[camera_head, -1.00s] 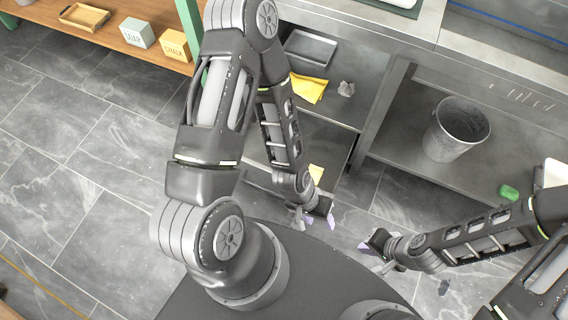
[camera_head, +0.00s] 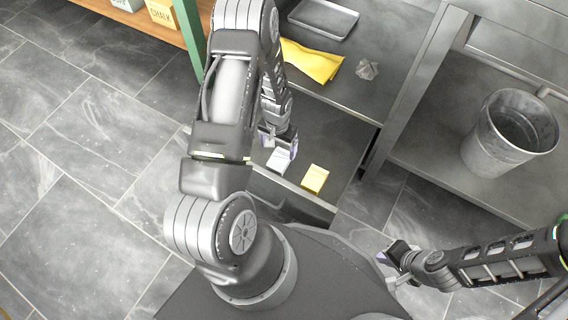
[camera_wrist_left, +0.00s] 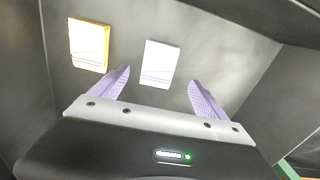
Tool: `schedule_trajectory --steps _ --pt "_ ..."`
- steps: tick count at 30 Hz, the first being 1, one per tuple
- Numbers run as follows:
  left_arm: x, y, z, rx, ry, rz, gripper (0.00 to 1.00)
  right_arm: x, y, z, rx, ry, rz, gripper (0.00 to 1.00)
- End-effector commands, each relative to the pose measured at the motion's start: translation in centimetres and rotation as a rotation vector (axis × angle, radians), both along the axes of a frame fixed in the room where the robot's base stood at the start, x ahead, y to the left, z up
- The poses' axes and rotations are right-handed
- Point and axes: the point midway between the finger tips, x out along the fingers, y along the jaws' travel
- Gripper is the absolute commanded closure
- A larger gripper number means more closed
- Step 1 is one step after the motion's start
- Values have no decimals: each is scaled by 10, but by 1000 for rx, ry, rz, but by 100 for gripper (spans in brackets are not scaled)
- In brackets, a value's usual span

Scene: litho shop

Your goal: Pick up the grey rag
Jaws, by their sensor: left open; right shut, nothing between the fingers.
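A small crumpled grey piece (camera_head: 367,69) lies on the shelf, right of a folded yellow cloth (camera_head: 312,61); it looks like the grey rag, but it is too small to be sure. My left gripper (camera_head: 281,145) is open with empty fingers, below and left of that grey piece in the head view. In the left wrist view its pale purple fingers (camera_wrist_left: 158,90) point toward a white box (camera_wrist_left: 160,63) lying beyond the tips. My right gripper (camera_head: 386,258) is shut and empty, low at the right in the head view. No grey rag shows in the left wrist view.
A grey tray (camera_head: 323,18) stands behind the yellow cloth. A metal bucket (camera_head: 510,132) stands at right. A green post (camera_head: 188,40) rises left of my left arm.

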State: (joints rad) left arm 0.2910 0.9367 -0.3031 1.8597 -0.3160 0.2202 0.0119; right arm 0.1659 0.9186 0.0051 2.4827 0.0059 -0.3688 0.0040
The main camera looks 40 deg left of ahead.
Motion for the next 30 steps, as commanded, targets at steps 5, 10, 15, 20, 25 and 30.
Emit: schedule_trajectory --steps 5,10,15,20,25,30 --pt "0 3 0 4 3 0 15 0 0 0 0 -1 0 100" --pt "0 2 -1 3 1 0 15 0 0 -1 0 -1 0 100" --pt "0 1 -17 2 3 0 15 1 0 -9 -1 -4 -1 100" --pt "0 1 -28 2 2 -1 15 2 0 -12 -1 -6 -3 100" --pt "0 1 -27 2 1 0 15 2 0 -11 -1 -6 -3 100" --pt "0 0 -33 2 2 -1 15 2 0 -15 -1 -6 -2 100"
